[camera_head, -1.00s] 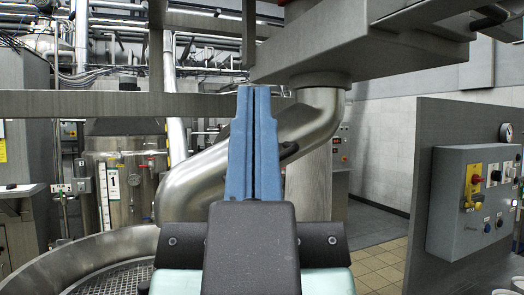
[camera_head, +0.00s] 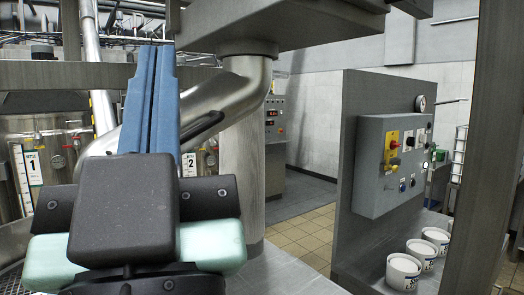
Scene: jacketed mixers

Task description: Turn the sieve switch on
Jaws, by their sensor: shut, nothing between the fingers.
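A grey control box (camera_head: 378,170) is fixed to a steel panel right of centre. My gripper (camera_head: 157,52) has long blue fingers closed together, pointing up at the left of the view. It is empty and well left of the control box, touching nothing that I can see.
A thick bent steel pipe (camera_head: 215,108) runs behind my gripper. White tubs (camera_head: 403,272) stand on a steel ledge below the box. A gauge (camera_head: 420,103) sits on the panel's edge. A steel post (camera_head: 479,150) rises at right. Tiled floor (camera_head: 300,235) shows between pipe and panel.

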